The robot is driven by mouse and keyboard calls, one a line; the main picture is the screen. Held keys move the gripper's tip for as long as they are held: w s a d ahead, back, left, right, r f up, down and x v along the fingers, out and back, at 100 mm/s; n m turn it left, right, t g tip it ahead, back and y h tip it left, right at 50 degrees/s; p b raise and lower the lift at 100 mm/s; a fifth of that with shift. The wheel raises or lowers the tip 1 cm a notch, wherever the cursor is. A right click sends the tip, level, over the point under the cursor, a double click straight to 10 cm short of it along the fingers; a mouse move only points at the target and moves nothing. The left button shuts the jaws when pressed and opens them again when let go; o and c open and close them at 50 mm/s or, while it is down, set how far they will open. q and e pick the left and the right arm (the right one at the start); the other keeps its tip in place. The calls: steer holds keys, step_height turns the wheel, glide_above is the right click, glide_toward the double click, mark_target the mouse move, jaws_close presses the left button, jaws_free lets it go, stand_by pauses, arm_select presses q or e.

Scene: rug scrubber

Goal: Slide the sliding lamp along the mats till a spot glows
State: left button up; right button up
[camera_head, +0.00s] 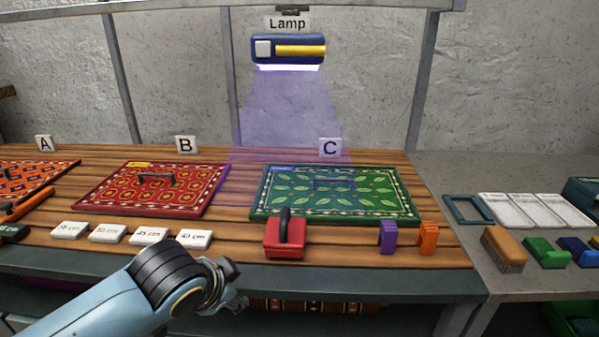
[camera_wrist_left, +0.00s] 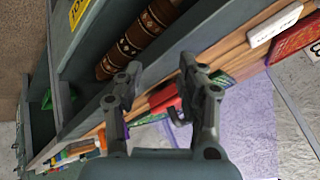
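The sliding lamp (camera_head: 262,49), dark blue with a yellow bar and a pale square button, hangs from the overhead rail under a "Lamp" sign. Its violet beam falls on the bench between B and C and over much of the green mat. The orange mat (camera_head: 30,181) is at A, the red mat (camera_head: 110,197) at B and the green mat (camera_head: 400,207) at C. My left gripper (camera_head: 236,302) is low at the bench's front edge, far below the lamp. In the left wrist view its fingers (camera_wrist_left: 158,82) are apart and empty. My right gripper is out of view.
White number cards (camera_head: 149,236), a red block with a black handle (camera_head: 284,237), and purple (camera_head: 388,238) and orange (camera_head: 428,237) blocks line the front of the bench. A brush (camera_head: 503,249) and trays (camera_head: 535,210) stand on the right table. A rolled rug (camera_wrist_left: 138,42) lies under the bench.

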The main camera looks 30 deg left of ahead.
arm_select(q)
steer(key=w+a+r+m+t+y+p, duration=0.1)
steer(key=w+a+r+m+t, duration=0.25)
steer(key=w+r, duration=0.45)
steer(key=w+a+r+m+t+y, duration=0.15)
steer(key=w+r+t, duration=0.25)
steer(key=w+r, duration=0.45)
steer(key=m+t+h+p, duration=0.1)
steer(key=m+t+h, duration=0.2)
steer(key=m+t, duration=0.4)
glide_toward(299, 53)
steer(key=m+g, duration=0.1)
steer(key=g, duration=0.1)
steer(key=shift+m+t+y, duration=0.35)
steer(key=shift+m, duration=0.05)
steer(key=p+x, duration=0.1)
steer(key=x, duration=0.2)
steer(key=r+p+x, duration=0.1)
steer(key=x, duration=0.2)
steer(key=p+x, duration=0.1)
steer(key=x, duration=0.2)
steer(key=shift+w+d+r, duration=0.15)
steer(key=shift+w+r, duration=0.1)
steer(key=shift+w, duration=0.6)
jaws_close()
